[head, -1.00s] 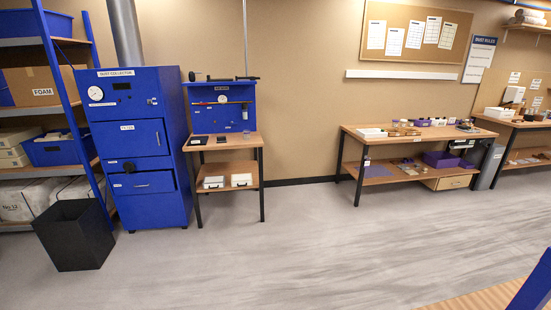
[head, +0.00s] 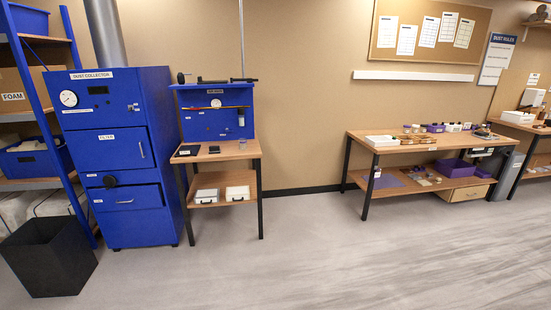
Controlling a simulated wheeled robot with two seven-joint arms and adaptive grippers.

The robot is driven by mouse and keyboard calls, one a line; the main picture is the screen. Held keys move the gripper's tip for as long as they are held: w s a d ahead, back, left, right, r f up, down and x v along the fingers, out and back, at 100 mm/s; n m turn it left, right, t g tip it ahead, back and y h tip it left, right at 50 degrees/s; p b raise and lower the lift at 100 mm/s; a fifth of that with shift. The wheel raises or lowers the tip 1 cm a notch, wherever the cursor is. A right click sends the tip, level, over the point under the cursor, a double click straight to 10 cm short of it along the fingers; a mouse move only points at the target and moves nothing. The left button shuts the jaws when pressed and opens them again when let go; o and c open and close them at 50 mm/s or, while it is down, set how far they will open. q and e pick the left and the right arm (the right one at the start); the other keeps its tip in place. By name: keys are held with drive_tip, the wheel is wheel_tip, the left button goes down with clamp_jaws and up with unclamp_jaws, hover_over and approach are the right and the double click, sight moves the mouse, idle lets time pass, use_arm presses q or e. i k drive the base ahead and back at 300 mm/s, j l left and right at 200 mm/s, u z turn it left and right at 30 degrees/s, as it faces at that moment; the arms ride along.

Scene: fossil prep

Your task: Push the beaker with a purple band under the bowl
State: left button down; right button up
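Neither of my grippers shows in the head view. I cannot make out a beaker with a purple band or a bowl for sure at this distance. Small items, some of them purple and some brown, stand on the top of the wooden workbench (head: 395,151) at the right. Its lower shelf (head: 393,190) holds a purple bin (head: 457,167) and several small items too small to tell apart.
A blue dust collector (head: 117,150) and a black bin (head: 48,257) stand at the left. A small table (head: 217,150) with a blue back panel stands beside the collector. Another bench (head: 530,126) is at the far right. The grey floor (head: 300,260) ahead is clear.

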sight(242, 142)
drive_tip(key=i, duration=3.65)
drive_tip(key=z, duration=0.05)
